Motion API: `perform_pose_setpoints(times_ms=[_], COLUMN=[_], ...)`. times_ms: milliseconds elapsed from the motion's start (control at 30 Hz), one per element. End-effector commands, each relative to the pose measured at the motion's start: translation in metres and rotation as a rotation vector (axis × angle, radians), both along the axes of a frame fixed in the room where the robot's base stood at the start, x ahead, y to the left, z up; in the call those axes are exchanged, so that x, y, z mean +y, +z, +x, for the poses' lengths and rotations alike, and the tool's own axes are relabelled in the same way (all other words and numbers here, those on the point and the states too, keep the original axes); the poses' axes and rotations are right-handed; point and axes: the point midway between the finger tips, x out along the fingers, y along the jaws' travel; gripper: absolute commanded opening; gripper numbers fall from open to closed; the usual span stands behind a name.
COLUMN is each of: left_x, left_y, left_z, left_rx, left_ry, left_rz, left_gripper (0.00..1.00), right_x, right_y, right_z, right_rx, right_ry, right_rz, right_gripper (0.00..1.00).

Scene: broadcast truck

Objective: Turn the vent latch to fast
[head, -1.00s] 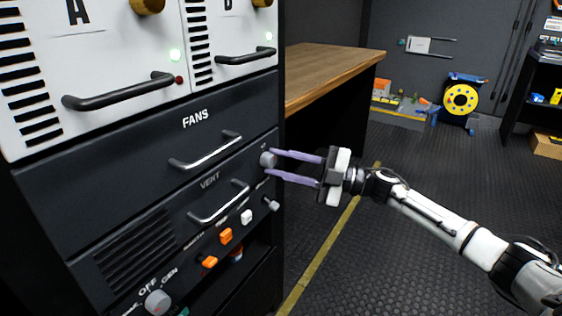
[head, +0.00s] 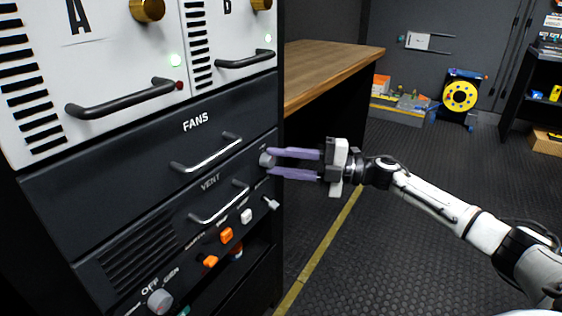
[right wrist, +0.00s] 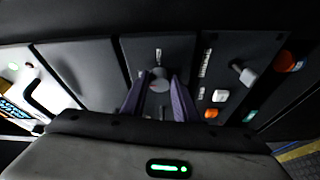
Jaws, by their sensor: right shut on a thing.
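The vent latch is a small grey knob (head: 266,159) at the right end of the dark VENT panel (head: 210,184). It also shows in the right wrist view (right wrist: 159,80), between my two purple fingers. My right gripper (head: 271,163) comes in from the right and is shut on the latch, one finger on each side of it. The lettering around the latch is too small to read, so its setting cannot be told. My left gripper is not in view.
A FANS drawer (head: 131,162) with a metal handle sits above. Below are orange and white switches (head: 227,235), a small lever (head: 271,203) and an OFF/GEN knob (head: 159,301). A wooden worktop (head: 330,68) stands behind. The floor at right is clear.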

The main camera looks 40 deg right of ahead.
Motion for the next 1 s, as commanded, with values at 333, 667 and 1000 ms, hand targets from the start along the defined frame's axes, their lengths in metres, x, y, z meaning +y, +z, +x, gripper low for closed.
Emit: perform_pose_setpoints(times_ms=[333,667,1000], left_x=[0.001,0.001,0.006], left_y=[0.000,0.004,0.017], left_z=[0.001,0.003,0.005], left_rx=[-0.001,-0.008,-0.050], left_ry=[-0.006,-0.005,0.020], left_rz=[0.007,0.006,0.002], left_gripper=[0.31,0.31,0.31], right_x=[0.000,-0.008,-0.052], right_y=[0.000,-0.001,-0.002], right_z=[0.000,-0.008,-0.052], right_rx=[-0.001,0.004,0.005], right_ry=[0.000,0.000,-0.001], right_rz=[-0.001,-0.001,-0.002], right_gripper=[0.46,0.46,0.46])
